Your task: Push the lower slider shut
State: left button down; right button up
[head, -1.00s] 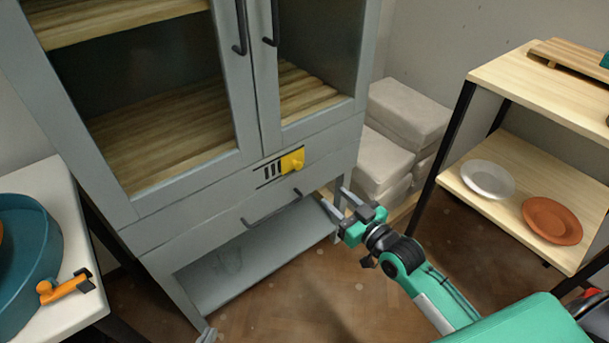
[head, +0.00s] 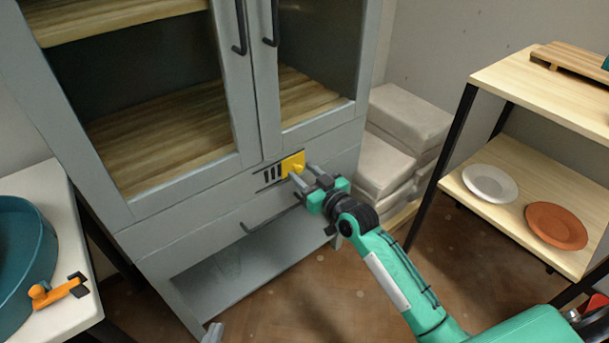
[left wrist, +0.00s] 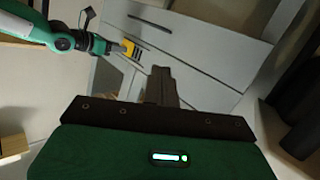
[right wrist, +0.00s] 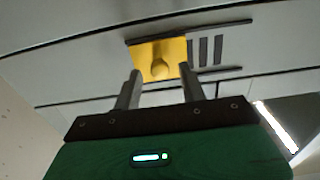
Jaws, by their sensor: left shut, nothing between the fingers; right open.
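A yellow slider (head: 293,163) with a round knob sits on the grey cabinet front, right of several dark slots (head: 270,173) that are uncovered. It also shows in the left wrist view (left wrist: 128,47) and the right wrist view (right wrist: 160,57). My right gripper (head: 301,173) is open at the slider. In the right wrist view its fingertips (right wrist: 160,75) are either side of the knob; I cannot tell whether they touch it. My left gripper (head: 213,333) is shut and empty at the bottom edge of the head view, away from the slider; its fingers show in the left wrist view (left wrist: 161,84). Only one slider is visible.
Below the slider is a drawer with a dark handle (head: 247,227), partly hidden by my right gripper. Glass doors (head: 150,110) stand above. Wrapped blocks (head: 384,165) are stacked right of the cabinet. A shelf with plates (head: 555,225) is further right, a table with a teal basin (head: 25,245) left.

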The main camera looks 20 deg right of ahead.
pick_arm(q)
jog(key=shift+r, duration=0.1)
pick_arm(e)
jog(key=shift+w, duration=0.15)
grip_shut()
